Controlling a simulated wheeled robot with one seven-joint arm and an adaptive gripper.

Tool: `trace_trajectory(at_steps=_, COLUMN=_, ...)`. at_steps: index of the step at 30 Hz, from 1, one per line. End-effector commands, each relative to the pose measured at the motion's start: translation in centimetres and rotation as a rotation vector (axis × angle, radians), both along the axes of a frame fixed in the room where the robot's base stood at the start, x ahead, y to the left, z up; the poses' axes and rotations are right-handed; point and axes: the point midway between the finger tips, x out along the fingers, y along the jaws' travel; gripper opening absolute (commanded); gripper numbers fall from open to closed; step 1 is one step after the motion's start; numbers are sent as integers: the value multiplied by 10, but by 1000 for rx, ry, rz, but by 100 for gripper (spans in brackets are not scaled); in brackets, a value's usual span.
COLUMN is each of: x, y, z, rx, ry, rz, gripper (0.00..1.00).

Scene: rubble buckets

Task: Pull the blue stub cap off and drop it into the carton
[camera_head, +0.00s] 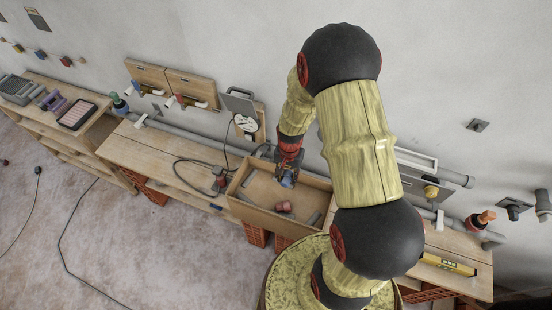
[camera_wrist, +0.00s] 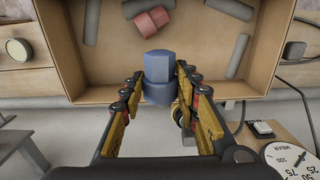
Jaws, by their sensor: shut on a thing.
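My gripper (camera_head: 289,170) is shut on the blue stub cap (camera_wrist: 158,68), which is clear of any pipe. In the wrist view the cap sits between the two yellow-and-black fingers of my gripper (camera_wrist: 158,95). The cap also shows as a small blue patch in the head view (camera_head: 287,182). The open carton (camera_head: 262,215) stands on the bench below. The cap appears over the carton's inside, near its back wall. Its exact height above the carton floor is hard to tell.
A red cap (camera_head: 284,207) and several grey pipe pieces (camera_wrist: 236,55) lie in the carton. A round dial (camera_wrist: 292,160) stands close to my gripper. A corded tool (camera_head: 218,180) lies left of the carton. Wall pipes run behind the bench.

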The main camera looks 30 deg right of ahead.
Motion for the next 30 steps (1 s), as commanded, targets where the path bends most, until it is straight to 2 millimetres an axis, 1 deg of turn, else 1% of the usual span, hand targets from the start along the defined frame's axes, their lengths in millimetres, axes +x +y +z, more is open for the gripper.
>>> trace_trajectory(at_steps=5, x=0, y=0, z=-5, rx=0, ry=1, rz=0, gripper=1)
trace_trajectory(at_steps=8, x=0, y=0, z=-12, rx=0, ry=1, rz=0, gripper=1)
trace_trajectory(at_steps=18, x=0, y=0, z=-49, rx=0, ry=1, rz=0, gripper=1)
trace_trajectory(at_steps=21, x=0, y=0, z=-57, rx=0, ry=0, rz=0, gripper=1)
trace_trajectory(at_steps=24, x=0, y=0, z=-60, rx=0, ry=0, rz=0, gripper=1)
trace_trajectory(at_steps=30, x=0, y=0, z=-60, rx=0, ry=0, rz=0, gripper=1)
